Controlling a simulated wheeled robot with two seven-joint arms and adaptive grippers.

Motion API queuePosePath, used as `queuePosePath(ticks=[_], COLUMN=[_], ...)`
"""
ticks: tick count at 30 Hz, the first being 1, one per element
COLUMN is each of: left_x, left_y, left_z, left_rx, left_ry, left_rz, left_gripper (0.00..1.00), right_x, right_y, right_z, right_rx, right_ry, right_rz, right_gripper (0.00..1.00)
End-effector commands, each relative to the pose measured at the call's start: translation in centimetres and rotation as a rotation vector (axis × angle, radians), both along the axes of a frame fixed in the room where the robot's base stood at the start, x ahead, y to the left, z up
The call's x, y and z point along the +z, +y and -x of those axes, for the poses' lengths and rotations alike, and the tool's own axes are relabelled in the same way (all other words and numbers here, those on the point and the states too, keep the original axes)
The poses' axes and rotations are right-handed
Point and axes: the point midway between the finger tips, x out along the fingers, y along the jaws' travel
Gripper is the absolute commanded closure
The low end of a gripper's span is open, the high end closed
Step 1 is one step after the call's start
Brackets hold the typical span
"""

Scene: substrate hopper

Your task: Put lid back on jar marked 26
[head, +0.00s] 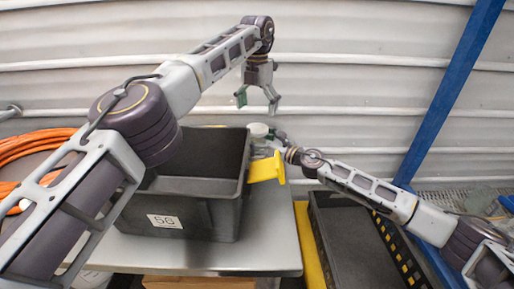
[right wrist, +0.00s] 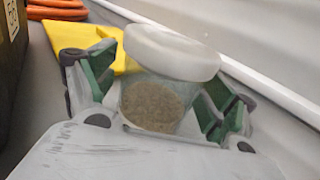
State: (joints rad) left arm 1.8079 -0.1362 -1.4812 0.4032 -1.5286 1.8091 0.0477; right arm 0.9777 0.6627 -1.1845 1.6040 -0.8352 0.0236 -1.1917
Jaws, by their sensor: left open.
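A clear jar (right wrist: 152,104) with brown substrate inside stands on the metal table in the right wrist view, with a thick white lid (right wrist: 172,52) over its mouth. I cannot tell whether the lid is fully seated. No number on the jar is readable. My right gripper (right wrist: 155,95) has its green-padded fingers on both sides of the jar, seemingly touching it. In the head view the white lid (head: 258,130) shows just right of the black bin, with the right gripper (head: 270,138) beside it. My left gripper (head: 257,99) is open and empty, pointing down above the jar.
A black bin (head: 212,210) labelled 56 stands on the metal table (head: 268,235), left of the jar. A yellow scoop-like piece (head: 268,169) sticks out at its right side. A black tray (head: 352,250) is at the right. An orange hose (head: 30,145) hangs left. Corrugated wall stands behind.

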Motion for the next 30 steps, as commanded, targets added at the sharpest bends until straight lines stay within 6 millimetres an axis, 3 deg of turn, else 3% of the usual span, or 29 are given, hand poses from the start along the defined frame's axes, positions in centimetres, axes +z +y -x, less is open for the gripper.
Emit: queuePosePath(ticks=[14, 30], left_x=[0.0, 0.0], left_y=[0.0, 0.0], left_z=[0.0, 0.0], left_rx=[0.000, 0.000], left_ry=[0.000, 0.000], left_rz=[0.000, 0.000], left_gripper=[0.08, 0.08], right_x=[0.0, -0.1], right_y=[-0.3, -3.8], right_z=[0.3, 3.1], right_rx=[0.000, -0.001], right_ry=[0.000, 0.001], right_rz=[0.000, 0.000], right_gripper=[0.14, 0.14])
